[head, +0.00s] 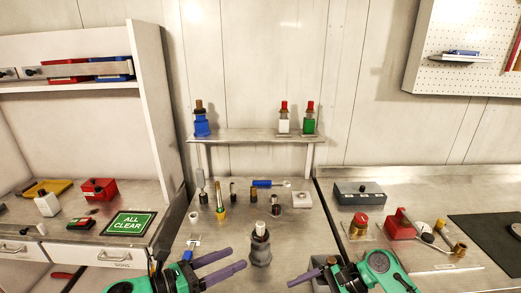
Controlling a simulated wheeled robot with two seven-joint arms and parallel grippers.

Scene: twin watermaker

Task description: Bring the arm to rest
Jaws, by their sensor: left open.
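My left gripper (237,258) comes in at the bottom over the front of the middle bench. It is green with two purple fingers spread apart. The gap between them is empty. Its fingertips point right, near a dark grey holder with a white-topped piece (260,245); I cannot tell whether they touch. My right gripper (291,284) is low at the bottom edge, right of the holder. Only one purple finger shows clearly, pointing left, so its opening cannot be judged. The lower parts of both arms are cut off by the frame.
Several small fittings and a blue-handled tool (264,183) stand on the middle bench (320,236). A raised shelf (240,136) behind holds blue, white and green bottles. An "ALL CLEAR" sign (128,224) lies left. A grey box (359,194) and red box (400,229) stand right.

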